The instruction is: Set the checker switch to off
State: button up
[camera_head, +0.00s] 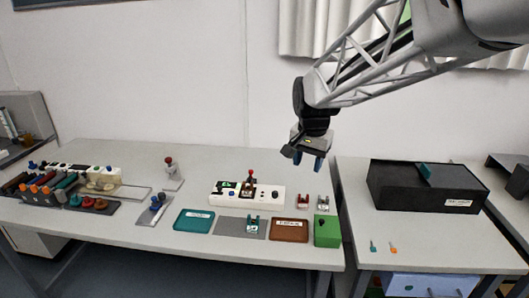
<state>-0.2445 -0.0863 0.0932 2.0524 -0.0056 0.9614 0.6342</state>
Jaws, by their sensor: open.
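A white box (262,200) with a small green display (228,185), a red-topped part and a dark knob or button stands at the middle of the left table. It looks like the checker, but I cannot read a label. Its switch is too small to make out, and so is the switch's setting. My gripper (304,160) hangs above the table's back right part, up and to the right of the white box. It is open with nothing between its fingers, and apart from everything on the table.
A teal tray (194,231), a brown tray (289,239) and a green box (327,241) line the front edge. Small red and grey parts stand behind the brown tray. Racks of coloured items fill the left end. A black box (402,200) sits on the right table.

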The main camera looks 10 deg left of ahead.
jog(key=w+a+f+m, duration=0.1)
jog(key=w+a+f, duration=0.2)
jog(key=w+a, duration=0.4)
jog(key=w+a+f+m, duration=0.1)
jog(key=w+a+f, duration=0.3)
jog(key=w+a, duration=0.35)
jog(key=m+g, duration=0.1)
jog(key=m, duration=0.1)
send_near(220, 190)
jog(key=shift+w+r, duration=0.15)
jog(key=shift+w, duration=0.35)
jog(key=shift+w+a+f+m, duration=0.15)
jog(key=shift+a+f+m, duration=0.15)
jog(key=shift+a+f, duration=0.05)
jog(key=shift+f, duration=3.9)
grip_shut()
